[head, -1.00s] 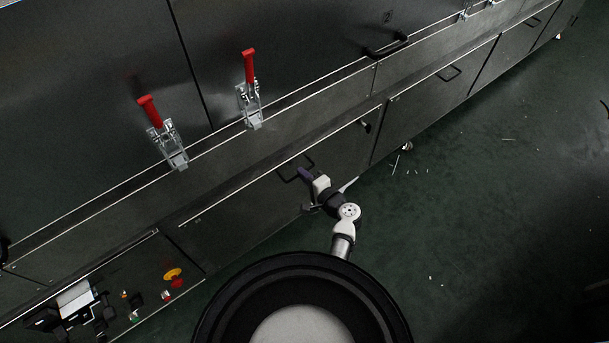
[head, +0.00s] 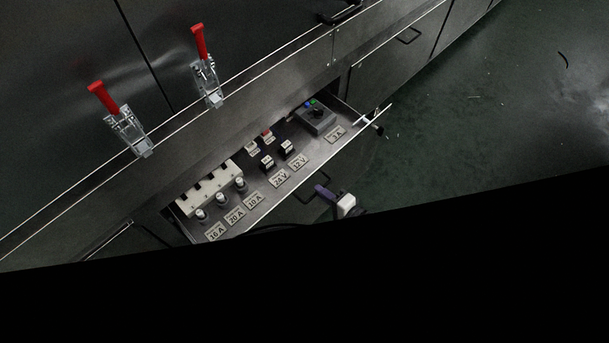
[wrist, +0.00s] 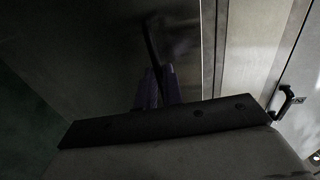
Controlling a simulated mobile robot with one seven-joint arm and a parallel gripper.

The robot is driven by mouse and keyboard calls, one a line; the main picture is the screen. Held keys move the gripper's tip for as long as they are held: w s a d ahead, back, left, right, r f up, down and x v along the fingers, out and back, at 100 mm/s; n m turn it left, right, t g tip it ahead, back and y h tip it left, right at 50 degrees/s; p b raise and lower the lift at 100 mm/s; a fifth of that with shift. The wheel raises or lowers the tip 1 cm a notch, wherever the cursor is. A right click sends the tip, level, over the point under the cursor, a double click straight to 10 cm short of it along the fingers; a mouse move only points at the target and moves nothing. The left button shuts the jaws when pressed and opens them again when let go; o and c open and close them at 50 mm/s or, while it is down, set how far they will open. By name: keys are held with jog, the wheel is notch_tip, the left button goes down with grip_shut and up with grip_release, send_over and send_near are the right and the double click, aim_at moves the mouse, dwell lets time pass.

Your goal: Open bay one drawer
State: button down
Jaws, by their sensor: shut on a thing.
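A steel drawer (head: 281,197) below the long ledge stands pulled out in the head view, its inside showing. It holds fuses, switches and a grey box with lit buttons, with labels such as 16 A, 20 A, 24 V and 12 V. My gripper (head: 322,191), with purple fingers, is at the drawer's front and shut on its dark bar handle (head: 304,197). In the wrist view the fingers (wrist: 157,88) close around the handle (wrist: 152,45) against the dark drawer front.
Two red-handled toggle clamps (head: 205,75) (head: 120,120) stand above the ledge. Green floor (head: 480,110) is open at right. Black covers the bottom of the head view.

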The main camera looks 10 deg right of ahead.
jog(key=f+v, duration=0.2)
jog(key=v, duration=0.8)
jog(key=shift+s+d, duration=0.25)
jog(key=shift+s, duration=0.2)
jog(key=c, duration=1.5)
grip_release()
jog(key=shift+c, duration=0.2)
jog(key=v, duration=1.3)
jog(key=shift+s+d+b, duration=0.2)
jog(key=shift+s+b, duration=0.05)
jog(key=shift+b, duration=0.15)
